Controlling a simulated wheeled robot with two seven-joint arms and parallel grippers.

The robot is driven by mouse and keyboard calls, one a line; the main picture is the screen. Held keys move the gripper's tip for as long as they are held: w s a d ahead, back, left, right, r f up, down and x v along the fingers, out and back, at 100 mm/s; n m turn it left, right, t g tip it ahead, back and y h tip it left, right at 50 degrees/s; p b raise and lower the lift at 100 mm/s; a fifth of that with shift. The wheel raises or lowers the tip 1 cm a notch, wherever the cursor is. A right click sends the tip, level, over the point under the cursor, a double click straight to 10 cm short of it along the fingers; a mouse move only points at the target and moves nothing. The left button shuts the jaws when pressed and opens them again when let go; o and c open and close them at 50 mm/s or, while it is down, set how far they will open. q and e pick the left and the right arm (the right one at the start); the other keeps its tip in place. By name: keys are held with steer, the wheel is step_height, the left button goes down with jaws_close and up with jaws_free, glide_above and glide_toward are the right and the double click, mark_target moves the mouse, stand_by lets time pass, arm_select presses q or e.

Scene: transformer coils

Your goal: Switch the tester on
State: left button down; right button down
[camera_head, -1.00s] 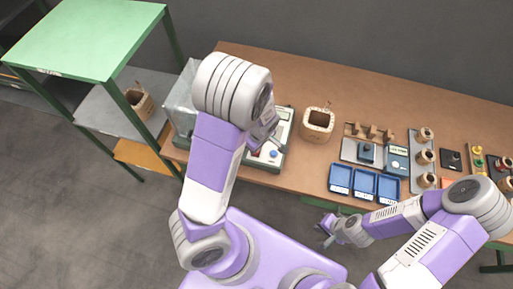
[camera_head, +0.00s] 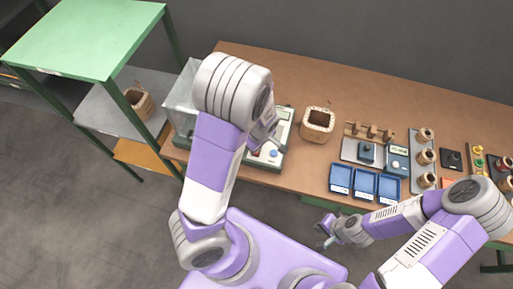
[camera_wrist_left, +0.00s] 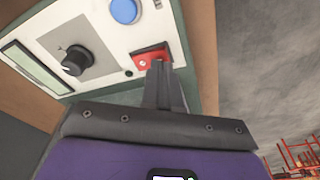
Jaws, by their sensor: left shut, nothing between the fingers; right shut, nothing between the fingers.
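The tester (camera_head: 284,125) is a pale panelled unit with a green edge on the left part of the bench, partly hidden by my left arm. In the left wrist view its panel (camera_wrist_left: 110,38) carries a red switch (camera_wrist_left: 143,58), a blue button (camera_wrist_left: 125,10), a black knob (camera_wrist_left: 77,60) and a display window (camera_wrist_left: 32,66). My left gripper (camera_wrist_left: 159,68) is shut and empty, its fingertips at the edge of the red switch; I cannot tell whether they touch it. My right gripper (camera_head: 325,233) is shut and empty, off the bench's front edge.
Blue bins (camera_head: 365,186) sit at the bench's front edge. More coils (camera_head: 424,157) stand on a grey plate to the right. A green-topped shelf (camera_head: 80,40) is at the left.

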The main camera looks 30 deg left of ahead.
arm_select(q)
steer(key=shift+f+b, duration=0.5)
steer(key=shift+f, duration=0.15)
steer(key=shift+r, duration=0.1)
step_height(320, 180, up, 7)
steer(key=p, duration=0.6)
steer(key=shift+p, duration=0.3)
stand_by(0.5)
